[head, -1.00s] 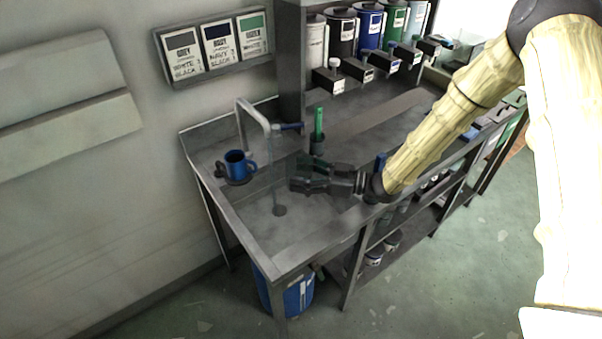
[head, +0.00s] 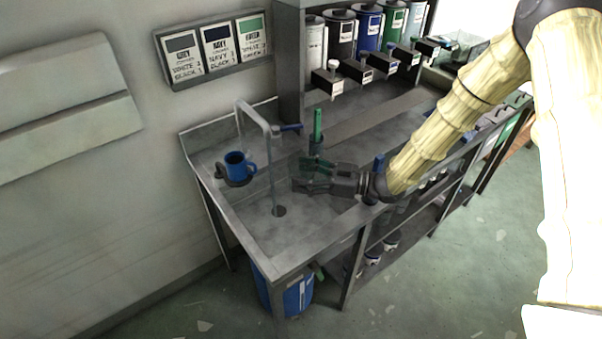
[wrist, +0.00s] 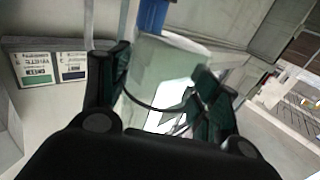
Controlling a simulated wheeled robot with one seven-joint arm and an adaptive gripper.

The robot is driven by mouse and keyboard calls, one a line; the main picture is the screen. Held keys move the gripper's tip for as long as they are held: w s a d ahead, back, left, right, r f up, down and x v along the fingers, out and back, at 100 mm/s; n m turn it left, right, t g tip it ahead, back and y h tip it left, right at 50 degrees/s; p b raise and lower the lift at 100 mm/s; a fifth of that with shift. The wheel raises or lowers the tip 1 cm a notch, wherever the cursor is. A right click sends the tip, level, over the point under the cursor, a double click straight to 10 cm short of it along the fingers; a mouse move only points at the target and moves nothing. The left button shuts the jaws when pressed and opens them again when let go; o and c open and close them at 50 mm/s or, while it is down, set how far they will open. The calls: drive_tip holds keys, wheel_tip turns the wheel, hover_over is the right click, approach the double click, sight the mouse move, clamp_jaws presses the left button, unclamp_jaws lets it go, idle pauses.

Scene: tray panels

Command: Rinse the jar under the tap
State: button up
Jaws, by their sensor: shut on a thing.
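My gripper (wrist: 165,95) is shut on a pale, translucent greenish jar (wrist: 168,65), held between its dark fingers. A thin dark curved line crosses the jar's lower part in the wrist view. In the head view my gripper (head: 305,177) is over the right part of the sink (head: 250,205), and the jar is hard to make out there. The grey tap (head: 256,117) arches over the sink, with a blue lever (head: 290,127) at its right. A thin stream (head: 272,175) falls from the spout towards the drain (head: 279,210), left of my fingertips and seemingly apart from them.
A blue mug (head: 238,165) stands on the counter left of the tap. A green-handled tool (head: 318,125) stands in a dark cup just behind my gripper. Canisters with dispensers (head: 368,30) line the back. Label cards (head: 217,45) hang on the wall. A blue bin (head: 292,296) is below.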

sight(310, 169)
drive_tip(key=shift+s+d+r+p, duration=0.4)
drive_tip(key=shift+s+r, duration=0.1)
drive_tip(key=shift+r, duration=0.25)
drive_tip(key=shift+s+d+r+p, duration=0.3)
drive_tip(key=shift+s+r+p, duration=0.15)
drive_tip(key=shift+r, duration=0.3)
drive_tip(key=shift+s+d+r+p, duration=0.35)
drive_tip(key=shift+s+r, duration=0.2)
drive_tip(key=shift+r, duration=0.2)
